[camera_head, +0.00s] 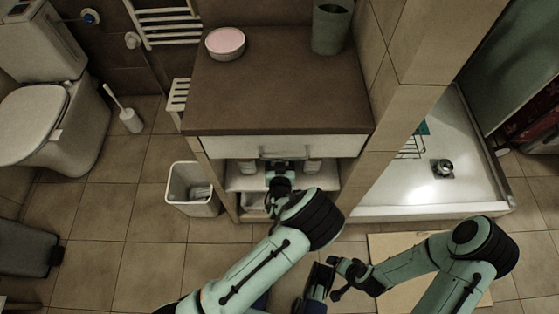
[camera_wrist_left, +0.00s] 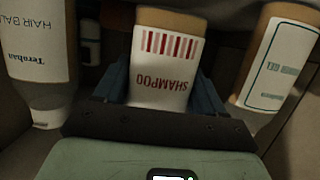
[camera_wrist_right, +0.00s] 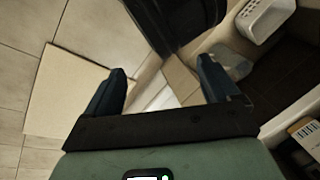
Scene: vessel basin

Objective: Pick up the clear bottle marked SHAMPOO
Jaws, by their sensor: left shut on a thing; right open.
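The bottle marked SHAMPOO (camera_wrist_left: 163,80) stands between the fingers of my left gripper (camera_wrist_left: 165,95) in the left wrist view. It has tan contents and a white label with red bars, which reads upside down there. My left gripper is shut on it. In the head view my left gripper (camera_head: 280,168) reaches into the open shelf under the counter, and the bottle is mostly hidden. My right gripper (camera_wrist_right: 160,88) is open and empty. In the head view it (camera_head: 318,278) hangs low in front of the cabinet, above the floor.
A HAIR BALM bottle (camera_wrist_left: 35,60) and a GEL bottle (camera_wrist_left: 275,65) flank the shampoo closely. The drawer front (camera_head: 285,146) lies just above my left gripper. A white bin (camera_head: 190,185) stands left of the cabinet; a shower tray (camera_head: 430,200) lies right.

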